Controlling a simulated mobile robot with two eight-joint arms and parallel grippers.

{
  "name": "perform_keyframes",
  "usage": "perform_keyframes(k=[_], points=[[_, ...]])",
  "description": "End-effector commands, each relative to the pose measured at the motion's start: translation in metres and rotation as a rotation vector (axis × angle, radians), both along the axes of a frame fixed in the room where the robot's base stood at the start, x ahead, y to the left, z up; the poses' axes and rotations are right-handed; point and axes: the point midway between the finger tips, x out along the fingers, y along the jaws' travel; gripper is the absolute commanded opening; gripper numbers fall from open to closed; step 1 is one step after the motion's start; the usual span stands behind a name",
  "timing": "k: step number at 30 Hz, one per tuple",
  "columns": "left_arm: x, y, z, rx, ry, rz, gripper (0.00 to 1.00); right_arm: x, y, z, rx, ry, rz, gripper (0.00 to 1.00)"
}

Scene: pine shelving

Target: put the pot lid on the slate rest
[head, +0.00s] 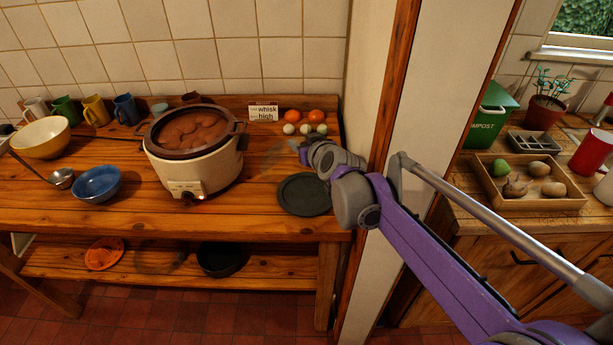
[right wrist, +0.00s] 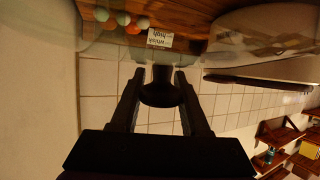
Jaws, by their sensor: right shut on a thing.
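The pot lid's dark knob (right wrist: 162,92) sits between the two fingers of my right gripper in the right wrist view, and its clear glass spreads across the top of that picture. My right gripper (head: 298,146) is shut on this knob; in the head view it is over the table, beyond the slate rest and right of the pot. The lid's glass is hard to make out in the head view. The slate rest (head: 303,195) is a dark round disc lying bare near the table's front right. The cream pot (head: 193,165) stands uncovered, with brown food inside. My left gripper is out of view.
A small card (head: 263,111), two orange fruits and several pale round items stand at the back right. A blue bowl (head: 96,183), ladle (head: 62,178), yellow bowl (head: 41,138) and mugs are left. A wall post (head: 378,130) rises right of the table.

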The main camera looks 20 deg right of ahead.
Motion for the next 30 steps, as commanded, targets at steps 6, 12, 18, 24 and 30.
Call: perform_keyframes(k=[6, 12, 18, 24, 30], points=[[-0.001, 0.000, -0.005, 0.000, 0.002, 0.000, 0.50, 0.000, 0.000, -0.026, 0.000, 0.000, 0.000, 0.00], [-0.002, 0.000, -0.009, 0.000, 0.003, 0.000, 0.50, 0.000, 0.000, -0.057, 0.000, -0.001, 0.000, 0.00], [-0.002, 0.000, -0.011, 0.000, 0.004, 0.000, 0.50, 0.000, 0.000, -0.072, 0.000, -0.001, 0.000, 0.00], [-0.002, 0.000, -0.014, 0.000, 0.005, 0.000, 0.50, 0.000, 0.000, -0.099, 0.000, -0.001, 0.000, 0.00], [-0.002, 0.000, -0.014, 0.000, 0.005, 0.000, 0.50, 0.000, 0.000, -0.100, 0.000, -0.001, 0.000, 0.00]])
